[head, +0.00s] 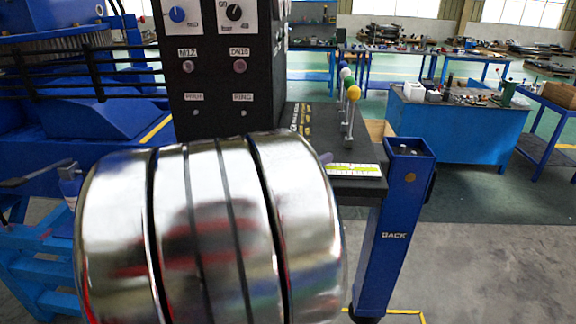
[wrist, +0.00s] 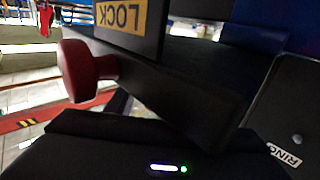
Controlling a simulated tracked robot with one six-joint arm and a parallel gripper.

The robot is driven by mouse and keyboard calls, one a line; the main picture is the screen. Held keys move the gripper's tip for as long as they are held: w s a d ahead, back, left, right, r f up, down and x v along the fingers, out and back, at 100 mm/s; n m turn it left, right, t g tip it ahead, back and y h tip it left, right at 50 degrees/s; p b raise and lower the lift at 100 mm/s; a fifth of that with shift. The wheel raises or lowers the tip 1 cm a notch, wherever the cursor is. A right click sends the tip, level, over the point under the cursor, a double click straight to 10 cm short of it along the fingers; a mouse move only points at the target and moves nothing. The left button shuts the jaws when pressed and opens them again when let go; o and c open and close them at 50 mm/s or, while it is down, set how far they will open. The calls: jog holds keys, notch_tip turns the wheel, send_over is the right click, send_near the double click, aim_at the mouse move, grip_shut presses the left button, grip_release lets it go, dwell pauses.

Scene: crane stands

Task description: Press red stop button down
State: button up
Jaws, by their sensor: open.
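The red stop button (wrist: 85,72) shows in the wrist view at upper left, as a round mushroom head standing out sideways from a black housing. A yellow LOCK label (wrist: 122,14) is just right of it and above. My gripper (wrist: 150,150) shows as a dark body with a white light strip and a green light along the bottom of the wrist view. It is open and close to the button. I cannot make out its fingertips clearly or see any contact with the button. In the head view, the button and gripper are hidden.
A black control panel (head: 225,75) with knobs and labels stands upright in the head view. Ball-topped levers (head: 353,93) rise from the console right of it. A blue post marked BACK (head: 392,225) is at its right. Work benches stand behind; floor at right is clear.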

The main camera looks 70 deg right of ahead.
jog(key=v, duration=1.3)
jog(key=shift+a, duration=0.15)
jog(key=shift+f, duration=0.1)
dwell(0.6)
